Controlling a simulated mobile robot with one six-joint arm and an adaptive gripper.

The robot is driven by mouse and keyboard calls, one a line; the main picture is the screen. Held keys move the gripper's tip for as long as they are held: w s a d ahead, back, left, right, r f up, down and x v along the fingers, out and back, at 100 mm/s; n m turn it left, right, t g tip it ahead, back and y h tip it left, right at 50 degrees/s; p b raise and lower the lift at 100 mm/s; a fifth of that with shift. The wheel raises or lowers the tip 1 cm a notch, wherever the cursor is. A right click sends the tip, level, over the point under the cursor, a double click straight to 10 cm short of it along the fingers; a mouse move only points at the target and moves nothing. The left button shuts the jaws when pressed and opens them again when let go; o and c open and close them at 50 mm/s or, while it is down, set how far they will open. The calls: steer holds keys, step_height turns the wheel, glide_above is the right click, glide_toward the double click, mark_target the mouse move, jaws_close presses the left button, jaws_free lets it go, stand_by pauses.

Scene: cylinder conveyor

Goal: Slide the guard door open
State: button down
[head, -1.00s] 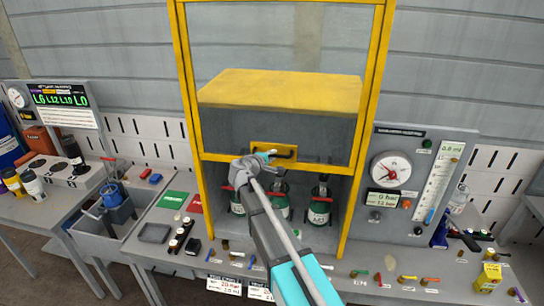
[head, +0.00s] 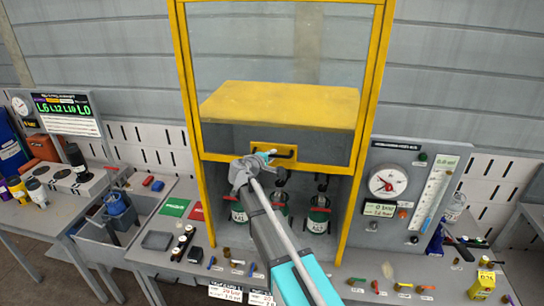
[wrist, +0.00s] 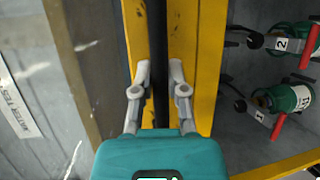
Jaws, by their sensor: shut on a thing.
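The guard door (head: 230,150) is a clear panel in a yellow frame on the front of a tall yellow-framed cabinet. Its lower edge is raised, with an open gap below it. A black bar handle (head: 287,153) sits on a yellow plate at the door's lower edge. My gripper (head: 265,156) is at the left part of this handle, shut on it. In the wrist view my gripper (wrist: 160,75) has one finger on each side of the black handle (wrist: 158,30). The fingertips' contact is partly hidden in the head view.
Several green cylinders (head: 318,215) stand inside the cabinet below the door, behind my arm. A gauge panel (head: 405,195) stands to the right. Small fittings lie along the bench front. A grey sink (head: 115,225) is at left.

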steer(key=c, duration=0.6)
jaws_free()
steer(key=shift+c, duration=0.2)
steer(key=shift+f, duration=0.15)
step_height(320, 180, down, 30)
steer(key=b, duration=3)
steer(key=shift+f+b, duration=0.15)
steer(key=shift+b, duration=0.15)
steer(key=shift+s, duration=0.1)
steer(key=p+v, duration=0.3)
steer(key=v, duration=1.2)
steer(key=shift+s+a, duration=0.2)
steer(key=shift+s, duration=0.1)
stand_by(0.8)
